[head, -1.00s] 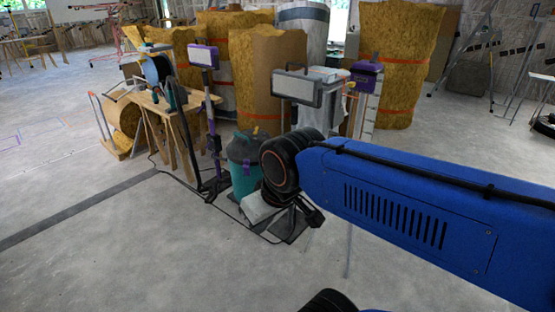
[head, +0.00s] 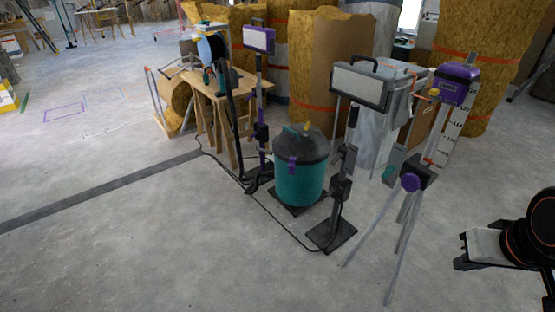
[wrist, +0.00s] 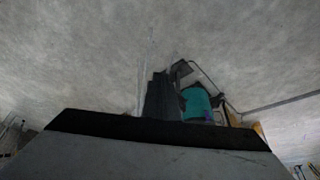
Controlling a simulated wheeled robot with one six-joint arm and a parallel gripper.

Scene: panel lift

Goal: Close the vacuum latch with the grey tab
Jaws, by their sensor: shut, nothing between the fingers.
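The vacuum (head: 298,182) is a teal canister with a black domed lid, standing upright on the floor mid-picture in the head view. A purple latch (head: 292,166) shows on its front side. No grey tab can be made out at this size. The teal canister also shows small and partly hidden in the wrist view (wrist: 197,103). My gripper (head: 461,254) is at the lower right of the head view, well apart from the vacuum. In the wrist view its dark fingers (wrist: 161,76) are shut and empty, with the vacuum beyond them to the right.
A work lamp on a stand (head: 360,86) is just right of the vacuum, and a purple lamp stand (head: 258,40) is left of it. A tripod with a purple device (head: 456,82) stands between my gripper and the vacuum. A cable crosses the floor. The front floor is clear.

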